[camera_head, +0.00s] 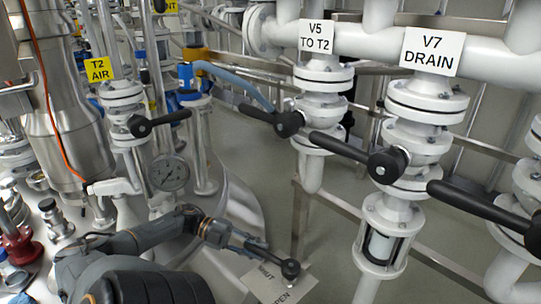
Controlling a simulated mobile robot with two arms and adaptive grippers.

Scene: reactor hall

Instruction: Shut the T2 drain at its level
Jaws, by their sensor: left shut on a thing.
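My left gripper (228,236) reaches in from the lower left and is shut on the free end of a black lever (262,255). The lever slants down to the right to its round hub (290,269). A pale plate (268,290) with the words SHUT and OPEN lies beside and below the hub. The lever points up-left from the hub, away from the word OPEN and above the word SHUT. No T2 drain name plate shows by this lever. The valve body under it is hidden. My right gripper is out of view.
Black levers of the valves labelled V5 TO T2 (316,37) and V7 DRAIN (433,52) stick out leftward at the right. A T2 AIR valve (122,92) and a pressure gauge (168,174) stand behind my arm. Grey floor (240,150) is open between the pipes.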

